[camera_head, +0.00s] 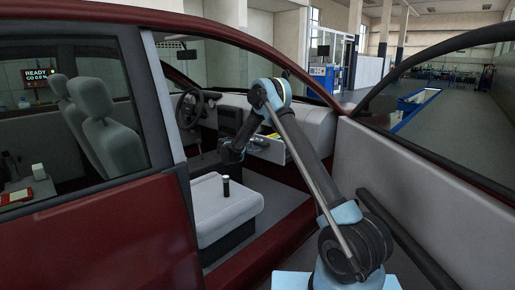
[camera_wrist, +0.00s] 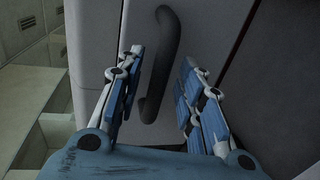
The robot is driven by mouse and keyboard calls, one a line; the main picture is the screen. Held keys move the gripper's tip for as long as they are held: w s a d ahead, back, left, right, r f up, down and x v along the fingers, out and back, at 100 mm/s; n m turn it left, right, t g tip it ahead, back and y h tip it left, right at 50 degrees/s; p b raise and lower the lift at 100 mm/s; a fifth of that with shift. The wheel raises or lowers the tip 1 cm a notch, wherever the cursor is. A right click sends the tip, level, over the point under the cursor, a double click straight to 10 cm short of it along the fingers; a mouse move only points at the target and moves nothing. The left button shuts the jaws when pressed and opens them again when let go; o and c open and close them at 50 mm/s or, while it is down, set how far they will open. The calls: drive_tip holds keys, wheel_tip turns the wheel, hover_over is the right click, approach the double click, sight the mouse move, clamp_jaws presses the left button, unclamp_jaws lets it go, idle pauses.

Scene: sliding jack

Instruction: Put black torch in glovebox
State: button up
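The black torch (camera_head: 226,187) stands upright on the light grey front seat (camera_head: 226,208). The glovebox (camera_head: 272,151) appears open below the dashboard, with something yellow in it. My gripper (camera_head: 229,158) is inside the car, above and beyond the seat, near the dashboard; its fingers are small and dark in the head view. In the wrist view my gripper (camera_wrist: 161,62) has its fingers spread apart. A dark curved handle (camera_wrist: 168,52) on a pale panel shows between and beyond them, with no clear sign of contact. The torch does not show in the wrist view.
The steering wheel (camera_head: 189,108) and dashboard (camera_head: 314,122) are beyond the seat. The open car door (camera_head: 425,190) stands at the right, and the red door sill (camera_head: 262,246) runs in front. A pale recessed structure (camera_wrist: 45,130) shows at the wrist view's left.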

drive_tip(key=shift+w+d, duration=0.2)
drive_tip(key=shift+w, duration=0.05)
drive_tip(key=shift+c, duration=0.6)
clamp_jaws()
